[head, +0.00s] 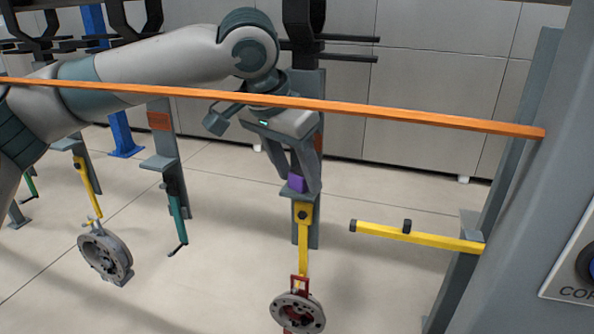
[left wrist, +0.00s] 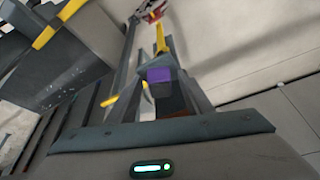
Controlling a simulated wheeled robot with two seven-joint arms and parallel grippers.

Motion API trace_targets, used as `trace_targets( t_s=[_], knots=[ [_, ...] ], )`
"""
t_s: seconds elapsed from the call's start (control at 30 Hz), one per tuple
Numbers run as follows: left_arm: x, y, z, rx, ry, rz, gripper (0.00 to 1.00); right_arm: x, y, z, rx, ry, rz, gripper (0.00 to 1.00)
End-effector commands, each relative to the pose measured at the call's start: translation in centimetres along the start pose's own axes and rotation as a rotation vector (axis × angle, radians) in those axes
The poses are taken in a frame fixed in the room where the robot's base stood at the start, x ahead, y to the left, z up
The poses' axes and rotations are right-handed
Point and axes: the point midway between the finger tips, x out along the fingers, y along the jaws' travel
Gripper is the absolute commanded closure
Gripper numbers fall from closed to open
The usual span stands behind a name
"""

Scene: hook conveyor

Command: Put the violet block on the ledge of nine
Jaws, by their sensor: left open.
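The violet block (head: 297,183) sits on or just above a small grey ledge (head: 289,194) of a hanging carrier in the middle of the head view. My left gripper (head: 299,178) comes down over it, open, with its fingers on either side of the block. In the left wrist view the block (left wrist: 160,75) shows between the fingers, over the grey ledge. No number can be read on this carrier, so I cannot tell whether it is nine. My right gripper is not in view.
An orange bar (head: 400,115) crosses in front of my left arm. A yellow arm (head: 420,236) reaches out from a grey post at the right. Another carrier with an empty ledge (head: 158,162) hangs to the left. Grey round parts (head: 298,313) hang below yellow hooks. Pale floor lies beneath.

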Motion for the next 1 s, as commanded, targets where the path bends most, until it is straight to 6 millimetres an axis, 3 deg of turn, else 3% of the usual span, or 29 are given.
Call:
trace_targets(
  t_s=[0.37, 0.8, 1.0],
  knots=[
    [-1.2, 0.0, 0.0, 0.0, 0.002, 0.0, 0.54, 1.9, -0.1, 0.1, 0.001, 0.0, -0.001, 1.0],
    [-4.3, -0.1, 7.9, 0.0, 0.002, -0.001, 0.54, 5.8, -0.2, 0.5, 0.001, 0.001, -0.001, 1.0],
    [-5.5, 0.0, 10.2, 0.0, 0.001, -0.001, 0.54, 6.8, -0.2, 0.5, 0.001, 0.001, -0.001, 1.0]
  ],
)
